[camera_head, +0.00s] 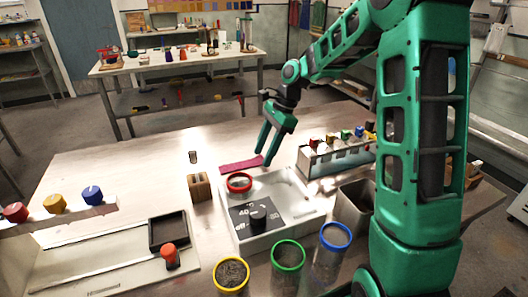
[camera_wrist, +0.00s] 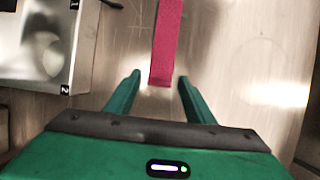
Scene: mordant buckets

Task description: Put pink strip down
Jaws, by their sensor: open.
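The pink strip (camera_head: 240,165) lies flat on the light table top behind the white tray. In the wrist view the strip (camera_wrist: 168,45) runs from the top edge down to a free end between my fingers. My gripper (camera_head: 268,158) is just above the table at the strip's right end. Its two green fingers (camera_wrist: 158,88) stand apart on either side of the strip's end, with clear gaps to both sides. Nothing is held. Whether the strip touches the table all along is hard to tell, but it looks flat.
A rack of colour-capped bottles (camera_head: 335,158) is to the right, beside a grey metal bin (camera_head: 354,207). A small wooden block (camera_head: 199,187) stands left.

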